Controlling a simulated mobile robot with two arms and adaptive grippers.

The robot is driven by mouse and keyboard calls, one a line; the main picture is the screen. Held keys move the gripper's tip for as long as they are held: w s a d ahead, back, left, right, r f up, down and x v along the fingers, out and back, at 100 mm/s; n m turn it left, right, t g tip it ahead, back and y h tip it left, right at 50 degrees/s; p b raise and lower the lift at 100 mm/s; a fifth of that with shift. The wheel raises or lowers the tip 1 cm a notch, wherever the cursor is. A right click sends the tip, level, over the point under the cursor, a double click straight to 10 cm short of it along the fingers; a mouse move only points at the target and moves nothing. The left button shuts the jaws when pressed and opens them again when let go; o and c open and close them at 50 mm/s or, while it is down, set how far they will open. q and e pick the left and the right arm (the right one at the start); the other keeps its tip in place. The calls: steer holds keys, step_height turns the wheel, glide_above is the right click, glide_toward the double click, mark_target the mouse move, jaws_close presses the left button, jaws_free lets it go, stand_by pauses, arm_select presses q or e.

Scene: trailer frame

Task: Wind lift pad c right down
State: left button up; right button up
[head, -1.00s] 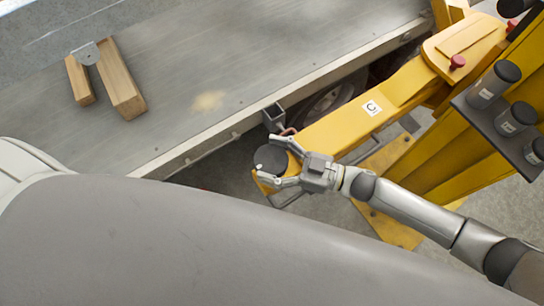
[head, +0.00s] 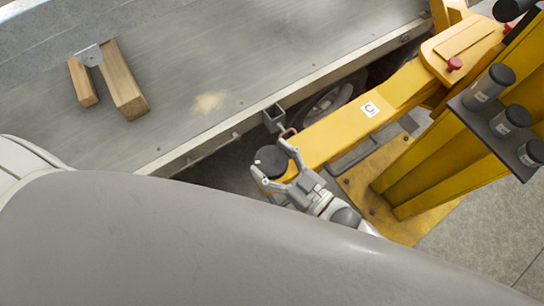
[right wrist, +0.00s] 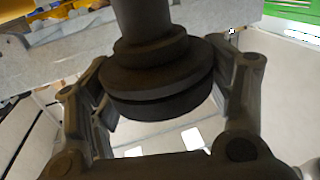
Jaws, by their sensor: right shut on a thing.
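Lift pad c is a round black pad (head: 269,157) at the near end of the yellow lift arm (head: 350,122), which carries a white "C" label (head: 370,109). My right gripper (head: 272,163) is shut on the pad, with one finger on each side. In the right wrist view the dark stepped pad (right wrist: 155,78) sits between the two fingers (right wrist: 160,62). The pad's thread is not clearly seen, so I cannot tell how far it is wound. My left gripper is not in view.
The trailer frame's edge (head: 215,128) and a square bracket (head: 274,117) are close beside the pad. A yellow post (head: 450,165) and a rack of black pads (head: 500,120) stand at right. Wooden blocks (head: 122,80) lie on the grey deck.

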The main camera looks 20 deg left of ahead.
steer(key=m+t+h, duration=0.4)
steer(key=t, duration=0.2)
steer(key=shift+a+m, duration=0.1)
steer(key=shift+m, duration=0.3)
steer(key=shift+r+m+t+h+b, duration=0.1)
steer(key=shift+m+t+h+b, duration=0.3)
steer(key=shift+m+t+h, duration=0.95)
steer(key=shift+r+h, duration=0.15)
steer(key=shift+h, duration=0.3)
steer(key=o, duration=1)
steer(key=shift+o, duration=0.2)
steer(key=shift+f, duration=0.2)
steer(key=shift+s, duration=0.2)
steer(key=v, duration=1.1)
steer(key=shift+s+d+r, duration=0.2)
steer(key=shift+s+d, duration=0.05)
steer(key=shift+d, duration=0.05)
